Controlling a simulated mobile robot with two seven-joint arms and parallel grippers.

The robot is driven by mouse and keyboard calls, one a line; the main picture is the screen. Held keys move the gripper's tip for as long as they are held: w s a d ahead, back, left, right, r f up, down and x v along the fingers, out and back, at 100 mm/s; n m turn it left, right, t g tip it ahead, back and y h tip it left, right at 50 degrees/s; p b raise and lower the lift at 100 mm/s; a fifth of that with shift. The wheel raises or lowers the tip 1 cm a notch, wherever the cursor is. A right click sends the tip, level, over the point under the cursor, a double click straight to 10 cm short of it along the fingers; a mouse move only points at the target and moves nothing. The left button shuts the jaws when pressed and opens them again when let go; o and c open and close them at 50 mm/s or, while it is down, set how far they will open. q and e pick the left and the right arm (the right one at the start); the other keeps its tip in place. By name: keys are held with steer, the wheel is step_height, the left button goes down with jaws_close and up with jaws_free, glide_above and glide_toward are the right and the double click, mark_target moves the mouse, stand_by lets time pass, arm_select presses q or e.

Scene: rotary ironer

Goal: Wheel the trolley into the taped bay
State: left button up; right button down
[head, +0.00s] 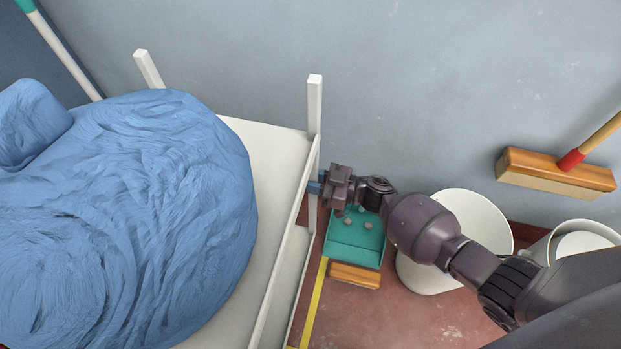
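The white trolley (262,146) fills the left half of the head view, loaded with a large blue heap of cloth (130,220). White posts rise at its far corners. My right arm reaches in from the right, and my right gripper (318,187) is at the trolley's right side, its blue fingertips at the rail by the far right post. The frame does not show clearly whether the fingers are closed around it. A yellow tape line (314,305) runs on the floor just right of the trolley. The rest of the bay is hidden or outside the frame. My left gripper is not seen.
A teal dustpan (345,252) with grey lumps and a wooden brush (355,276) lie beside the tape, under my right gripper. White bins (483,215) stand farther right. A broom (540,167) is by the grey wall (420,70). A pole (62,50) leans at far left.

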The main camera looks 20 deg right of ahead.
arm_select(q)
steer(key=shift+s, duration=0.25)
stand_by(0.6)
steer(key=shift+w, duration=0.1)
